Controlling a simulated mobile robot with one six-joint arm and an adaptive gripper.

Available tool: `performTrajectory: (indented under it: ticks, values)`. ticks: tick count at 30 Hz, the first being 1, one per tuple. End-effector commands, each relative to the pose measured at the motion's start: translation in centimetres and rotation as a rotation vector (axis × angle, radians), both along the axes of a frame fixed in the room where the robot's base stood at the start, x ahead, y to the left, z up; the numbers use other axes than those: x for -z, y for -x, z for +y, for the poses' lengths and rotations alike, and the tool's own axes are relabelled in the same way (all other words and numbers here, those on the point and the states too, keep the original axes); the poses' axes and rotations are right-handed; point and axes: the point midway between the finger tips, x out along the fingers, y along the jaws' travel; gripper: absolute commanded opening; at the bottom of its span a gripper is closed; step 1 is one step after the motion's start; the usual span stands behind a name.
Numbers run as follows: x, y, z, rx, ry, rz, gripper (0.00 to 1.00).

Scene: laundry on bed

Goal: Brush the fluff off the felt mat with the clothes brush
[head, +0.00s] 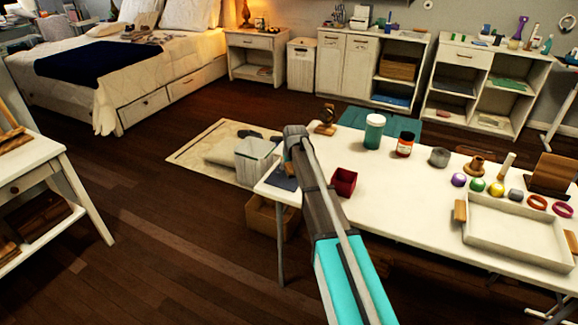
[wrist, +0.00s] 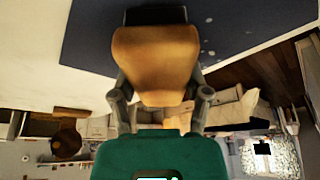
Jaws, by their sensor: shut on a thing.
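My gripper (wrist: 160,96) is shut on the clothes brush (wrist: 155,62), whose tan wooden body fills the middle of the wrist view. The brush's dark far end reaches over the dark blue felt mat (wrist: 88,38); whether it touches the mat I cannot tell. Several pale fluff specks (wrist: 209,46) lie on the mat beside the brush. In the head view the mat (head: 284,180) shows at the white table's left end, partly hidden by my arm. The brush and gripper fingers are hidden there.
A dark red box (head: 344,182) stands on the table (head: 400,205) just right of my arm. A teal jar (head: 374,132) and an orange-labelled jar (head: 404,146) stand farther back. A pale bin (head: 254,162) is on the floor beyond the table's left end.

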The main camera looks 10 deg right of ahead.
Motion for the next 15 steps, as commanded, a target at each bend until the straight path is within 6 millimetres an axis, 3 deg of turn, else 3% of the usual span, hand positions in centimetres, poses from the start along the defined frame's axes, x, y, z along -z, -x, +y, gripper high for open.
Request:
performTrajectory:
  ticks: [15]
  values:
    - [0.3,2.5,1.8,0.000,-0.001,0.002,0.23]
